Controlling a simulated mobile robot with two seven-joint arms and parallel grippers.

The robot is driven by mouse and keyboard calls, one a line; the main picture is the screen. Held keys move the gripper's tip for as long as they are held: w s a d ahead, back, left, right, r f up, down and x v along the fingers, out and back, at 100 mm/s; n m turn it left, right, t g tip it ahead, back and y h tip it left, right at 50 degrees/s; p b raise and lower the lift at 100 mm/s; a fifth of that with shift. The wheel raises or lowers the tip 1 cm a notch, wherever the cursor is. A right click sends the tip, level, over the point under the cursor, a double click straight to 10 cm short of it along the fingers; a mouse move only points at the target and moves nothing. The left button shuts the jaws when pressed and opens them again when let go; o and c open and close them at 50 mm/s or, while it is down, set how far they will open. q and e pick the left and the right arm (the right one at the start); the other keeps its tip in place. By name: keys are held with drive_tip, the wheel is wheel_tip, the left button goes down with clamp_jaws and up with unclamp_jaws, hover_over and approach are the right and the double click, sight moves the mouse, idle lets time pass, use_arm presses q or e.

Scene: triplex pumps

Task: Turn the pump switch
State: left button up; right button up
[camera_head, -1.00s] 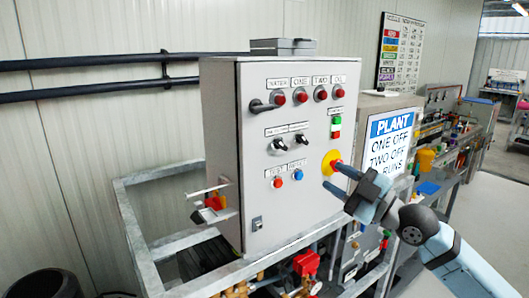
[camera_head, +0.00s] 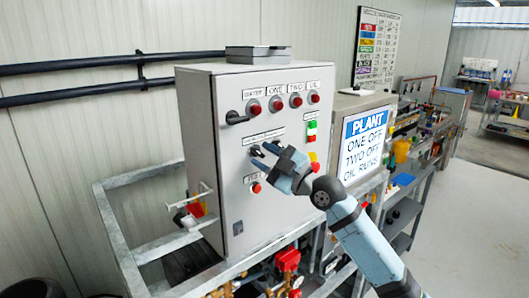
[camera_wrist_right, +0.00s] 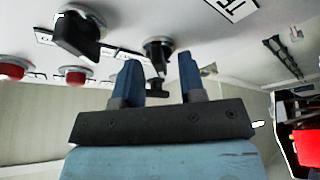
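The grey control box (camera_head: 205,150) stands upright on a metal frame. Its front carries black rotary switches in the middle row. One black switch (camera_head: 254,151) shows just left of my right gripper (camera_head: 266,157), which hides part of that row. In the right wrist view, a black switch (camera_wrist_right: 158,52) stands between the two blue fingers of my right gripper (camera_wrist_right: 160,78), with a gap on each side. The fingers are open. Another black switch (camera_wrist_right: 80,35) is to the left, outside the fingers. The labels there are unreadable. My left gripper is not in view.
Red lamps (camera_head: 254,108) line the box's top row. A red button (camera_head: 256,188) sits below the switches. The emergency stop (camera_head: 315,164) is partly hidden by my arm. A PLANT sign (camera_head: 362,145) stands to the right. Red valves (camera_head: 288,260) and pipes lie below.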

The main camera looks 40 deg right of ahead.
drive_tip(key=shift+w, duration=0.1)
clamp_jaws()
drive_tip(key=shift+m, duration=0.5)
drive_tip(key=m+t+h+p, duration=0.1)
drive_tip(key=m, duration=0.1)
drive_tip(key=shift+a+m, duration=0.1)
drive_tip(key=shift+m, duration=0.2)
drive_tip(key=m+t+h+p, duration=0.1)
drive_tip(key=m+h+p, duration=0.1)
drive_tip(key=m, duration=0.1)
drive_tip(key=m+h+p, duration=0.1)
drive_tip(key=m+p, duration=0.1)
drive_tip(key=m, duration=0.2)
drive_tip(key=shift+a+h, duration=0.1)
drive_tip(key=shift+h, duration=0.3)
drive_tip(key=shift+m+t+h+p, duration=0.3)
drive_tip(key=shift+m+h+p, duration=0.15)
drive_tip(key=shift+m, duration=0.45)
drive_tip(key=shift+f, duration=0.1)
